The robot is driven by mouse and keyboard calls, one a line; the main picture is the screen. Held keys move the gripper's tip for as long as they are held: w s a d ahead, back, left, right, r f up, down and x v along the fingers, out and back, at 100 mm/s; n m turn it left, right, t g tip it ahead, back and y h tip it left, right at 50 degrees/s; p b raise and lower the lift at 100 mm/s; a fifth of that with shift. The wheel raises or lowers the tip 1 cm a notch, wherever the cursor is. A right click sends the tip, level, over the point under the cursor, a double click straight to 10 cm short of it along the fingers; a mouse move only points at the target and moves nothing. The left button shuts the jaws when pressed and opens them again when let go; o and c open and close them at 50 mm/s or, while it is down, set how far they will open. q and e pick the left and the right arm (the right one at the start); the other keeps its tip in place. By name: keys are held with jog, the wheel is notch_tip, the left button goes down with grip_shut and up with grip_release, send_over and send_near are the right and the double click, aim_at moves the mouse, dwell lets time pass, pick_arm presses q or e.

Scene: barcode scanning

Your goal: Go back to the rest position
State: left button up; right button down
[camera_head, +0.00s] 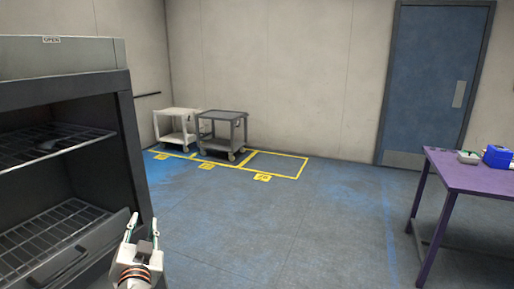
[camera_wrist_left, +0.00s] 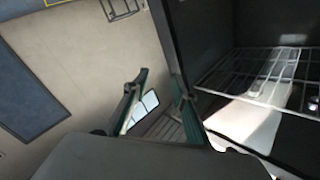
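My left gripper (camera_head: 142,232) is at the bottom of the head view, in front of the dark cabinet (camera_head: 128,150). Its two fingers are apart with nothing held between them. In the left wrist view the two green-edged fingers (camera_wrist_left: 158,88) also stand apart. The cabinet is open-fronted, with an upper wire rack (camera_head: 25,155) and a lower wire rack (camera_head: 50,225). A small dark object (camera_head: 62,143) lies on the upper rack; I cannot tell what it is. My right gripper is not in view.
A light cart (camera_head: 176,112) and a grey cart (camera_head: 222,114) stand by the back wall near yellow floor markings. A purple table (camera_head: 470,175) at right holds a blue box (camera_head: 498,157) and a small grey container (camera_head: 468,157). The middle floor is clear. A blue door (camera_head: 435,85) is behind.

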pick_arm(q)
jog(key=s+d+f+m+g+h, duration=0.1)
jog(key=s+d+f+h, duration=0.1)
jog(key=f, duration=0.4)
jog(key=s+d+f+h, duration=0.1)
jog(key=s+f, duration=0.1)
jog(key=f, duration=0.4)
jog(key=s+d+f+g+h, duration=0.2)
jog(key=s+d+f, duration=0.1)
jog(key=s+f, duration=0.9)
jog(key=s+d+f+g+h, duration=0.3)
jog(key=s+d+f, duration=0.1)
jog(key=s+f, duration=0.8)
jog(key=shift+s+d+f+m+g, duration=0.15)
jog(key=shift+s+f+m+g, duration=0.15)
jog(key=shift+f+m, duration=0.1)
